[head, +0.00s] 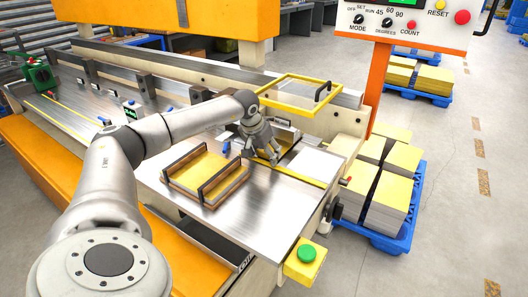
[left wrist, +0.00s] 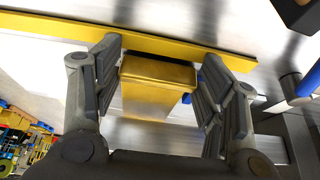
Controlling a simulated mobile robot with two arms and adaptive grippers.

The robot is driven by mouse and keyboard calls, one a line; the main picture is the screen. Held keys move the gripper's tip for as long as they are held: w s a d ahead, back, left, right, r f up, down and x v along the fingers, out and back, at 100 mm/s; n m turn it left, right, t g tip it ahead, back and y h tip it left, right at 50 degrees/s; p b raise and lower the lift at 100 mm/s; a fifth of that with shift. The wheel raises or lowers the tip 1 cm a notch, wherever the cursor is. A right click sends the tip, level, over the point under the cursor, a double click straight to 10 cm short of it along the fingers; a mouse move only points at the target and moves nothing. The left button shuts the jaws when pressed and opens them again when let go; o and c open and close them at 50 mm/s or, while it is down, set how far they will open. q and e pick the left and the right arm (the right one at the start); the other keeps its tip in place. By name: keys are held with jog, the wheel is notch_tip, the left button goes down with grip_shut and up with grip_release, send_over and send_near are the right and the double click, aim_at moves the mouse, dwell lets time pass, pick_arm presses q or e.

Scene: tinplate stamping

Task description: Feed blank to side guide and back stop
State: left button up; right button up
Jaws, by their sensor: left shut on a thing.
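My left gripper (head: 264,156) is low over the steel table, at the inner end of the yellow strip. In the left wrist view its two fingers (left wrist: 158,88) are shut on a gold, block-like piece (left wrist: 158,75), which I take to be the blank. The yellow strip (head: 300,177), likely the side guide, runs along the table; in the left wrist view a yellow bar (left wrist: 225,61) passes just beyond the held piece. Whether they touch is unclear. I cannot pick out the back stop with certainty. My right gripper is not in view.
A rack with dark rails (head: 205,175) holds gold sheets left of the gripper. A yellow frame guard (head: 300,91) with a black handle stands behind it. The front of the table (head: 255,215) is clear.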

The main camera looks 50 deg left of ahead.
pick_arm(q)
jog(key=shift+s+d+f, duration=0.1)
jog(key=shift+s+f, duration=0.2)
jog(key=shift+f, duration=0.25)
dwell(0.8)
jog(key=shift+a+p, duration=0.2)
jog(key=shift+p, duration=0.1)
dwell(0.5)
jog(key=shift+s+a+r, duration=0.1)
jog(key=shift+s+a, duration=0.05)
jog(key=shift+a, duration=0.3)
dwell(1.2)
jog(key=o, duration=1)
jog(key=shift+a+f, duration=0.2)
jog(key=shift+f, duration=0.05)
jog(key=shift+r, duration=0.1)
jog(key=shift+w+d+r+p, duration=0.15)
jog(key=shift+w+d+p, duration=0.05)
jog(key=shift+p, duration=0.1)
